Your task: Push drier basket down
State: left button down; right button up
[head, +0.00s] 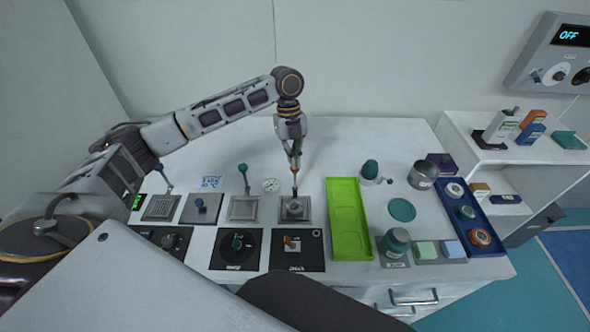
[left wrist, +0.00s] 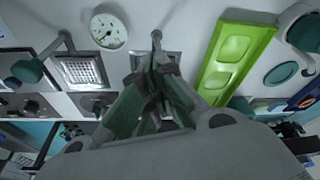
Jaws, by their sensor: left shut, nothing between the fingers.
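My left gripper (head: 295,167) is shut and empty, pointing down over a square metal plate (head: 306,218) with a round, dark-centred fitting (head: 294,207). This fitting appears to be the drier basket, but I cannot be sure. A thin upright piece stands between the fingertips and the plate; whether they touch it is unclear. In the left wrist view, the closed fingers (left wrist: 155,66) cover most of the plate (left wrist: 136,60), and a grey lever mount (left wrist: 156,36) shows just behind them. My right gripper is not in view.
Left of the plate are a grated unit (head: 243,209) with a teal-knobbed lever (head: 243,169) and a round gauge (head: 271,185). A green tray (head: 347,222) lies close on the right. Dark control panels (head: 236,248) line the front. The back of the table is clear.

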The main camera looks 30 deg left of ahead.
aim_at(294, 171)
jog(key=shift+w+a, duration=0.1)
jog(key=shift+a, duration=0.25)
pick_arm(q)
jog(key=shift+f, duration=0.15)
jog(key=shift+f, duration=2.9)
jog(key=shift+r, duration=0.1)
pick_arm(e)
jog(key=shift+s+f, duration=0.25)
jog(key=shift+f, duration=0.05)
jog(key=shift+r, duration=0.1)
pick_arm(q)
jog(key=shift+w+a+r+p, duration=0.45)
jog(key=shift+w+a+p, duration=0.05)
jog(key=shift+w+a, duration=0.05)
jog(key=shift+w+a+r+p, duration=0.1)
jog(key=shift+w+a+p, duration=0.25)
jog(key=shift+w+a, duration=0.2)
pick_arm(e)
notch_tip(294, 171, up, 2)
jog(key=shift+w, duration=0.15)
pick_arm(q)
jog(key=shift+r, duration=0.1)
